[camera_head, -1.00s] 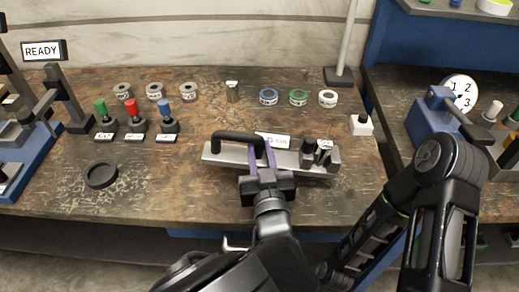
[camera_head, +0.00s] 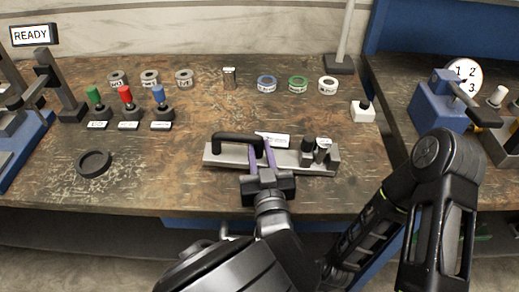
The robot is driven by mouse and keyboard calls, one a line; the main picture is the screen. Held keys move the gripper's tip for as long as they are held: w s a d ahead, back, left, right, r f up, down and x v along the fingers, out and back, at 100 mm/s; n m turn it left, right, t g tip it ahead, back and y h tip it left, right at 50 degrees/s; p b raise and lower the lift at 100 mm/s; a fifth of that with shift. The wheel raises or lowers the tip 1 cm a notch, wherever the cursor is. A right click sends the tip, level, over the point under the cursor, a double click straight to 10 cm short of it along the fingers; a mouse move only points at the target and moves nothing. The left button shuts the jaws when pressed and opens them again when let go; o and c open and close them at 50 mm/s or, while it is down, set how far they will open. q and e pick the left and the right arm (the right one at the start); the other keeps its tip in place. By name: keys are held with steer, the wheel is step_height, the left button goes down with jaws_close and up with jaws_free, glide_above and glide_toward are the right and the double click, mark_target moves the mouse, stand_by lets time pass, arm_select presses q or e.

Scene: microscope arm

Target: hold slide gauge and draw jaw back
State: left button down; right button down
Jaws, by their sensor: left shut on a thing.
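The slide gauge is a long grey metal bar (camera_head: 230,158) with a black arched handle at its left end. Two upright dark parts with bright metal (camera_head: 314,151) stand at its right end, the rightmost one seeming to be the jaw. My left gripper (camera_head: 262,143) comes from the front; its purple fingers are shut on the gauge at the right end of the handle. The fingers hide part of the bar. I cannot tell whether the bar touches the bench. My right gripper is out of view.
The wooden bench (camera_head: 190,135) has free room left of the gauge. A black ring (camera_head: 94,163) lies there. Coloured-knob pieces (camera_head: 126,104) and several rolls (camera_head: 267,84) stand behind. A white block (camera_head: 363,111) is to the right, a READY sign (camera_head: 34,35) at the left.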

mark_target(260, 165)
arm_select(q)
steer(key=shift+d+f+b, duration=0.1)
steer(key=shift+f+b, duration=0.55)
steer(key=shift+f, duration=0.25)
stand_by(1.0)
steer(key=shift+s+f, duration=0.1)
steer(key=shift+f, duration=0.35)
stand_by(0.6)
steer(key=shift+f+b, duration=0.15)
steer(key=shift+b, duration=0.15)
stand_by(0.7)
steer(key=c, duration=1.2)
jaws_free()
steer(key=shift+r, duration=0.2)
steer(key=shift+o, duration=0.2)
